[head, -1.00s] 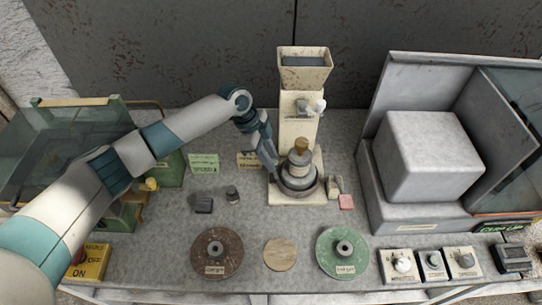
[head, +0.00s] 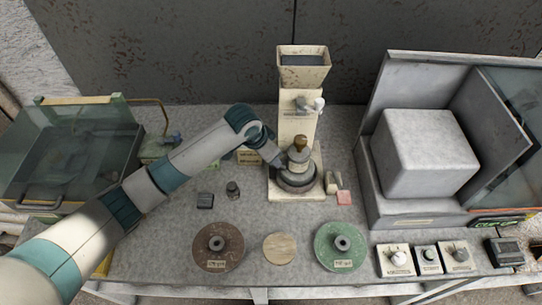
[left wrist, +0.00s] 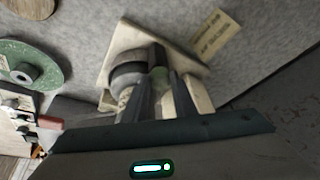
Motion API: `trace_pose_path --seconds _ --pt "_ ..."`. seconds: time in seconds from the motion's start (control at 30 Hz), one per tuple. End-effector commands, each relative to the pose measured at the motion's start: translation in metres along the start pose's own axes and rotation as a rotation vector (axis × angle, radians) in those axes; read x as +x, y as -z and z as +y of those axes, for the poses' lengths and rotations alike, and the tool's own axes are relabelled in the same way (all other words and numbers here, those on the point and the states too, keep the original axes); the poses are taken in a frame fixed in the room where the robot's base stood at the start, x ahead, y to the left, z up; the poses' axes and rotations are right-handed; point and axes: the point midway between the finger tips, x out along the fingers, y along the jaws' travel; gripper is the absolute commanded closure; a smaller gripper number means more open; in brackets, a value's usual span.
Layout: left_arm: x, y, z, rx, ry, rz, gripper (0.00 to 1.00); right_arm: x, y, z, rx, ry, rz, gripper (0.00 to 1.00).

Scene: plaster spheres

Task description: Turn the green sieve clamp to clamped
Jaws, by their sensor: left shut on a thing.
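The cream mill (head: 297,125) stands at the back middle of the bench, with a hopper on top and a grey round body (head: 297,178) with a brown knob low at its front. My left gripper (head: 278,160) reaches in from the left to the left side of that body. In the left wrist view my fingers (left wrist: 160,85) are closed around a small green piece (left wrist: 160,72) beside the mill's round grey part; it looks like the green sieve clamp. Most of the clamp is hidden by the fingers, so its angle cannot be told. My right gripper is not in view.
A brown disc (head: 218,247), a wooden disc (head: 279,249) and a green disc (head: 341,246) lie along the front. A grey cabinet (head: 425,160) stands right; a glass-lidded box (head: 75,150) stands left.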

Motion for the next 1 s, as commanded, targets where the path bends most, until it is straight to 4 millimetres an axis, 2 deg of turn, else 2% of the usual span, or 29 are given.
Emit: trace_pose_path --seconds 0.2,0.5,1.0 --pt "-0.0011 0.0024 0.0017 -0.177 0.072 0.0 0.98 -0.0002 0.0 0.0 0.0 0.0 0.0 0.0" --pt "-0.0013 0.0029 0.0017 -0.335 0.14 -0.005 0.98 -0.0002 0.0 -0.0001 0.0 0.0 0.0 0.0" --pt "-0.0012 0.0025 0.0013 -0.38 0.16 -0.007 0.98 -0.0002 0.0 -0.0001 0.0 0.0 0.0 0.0"
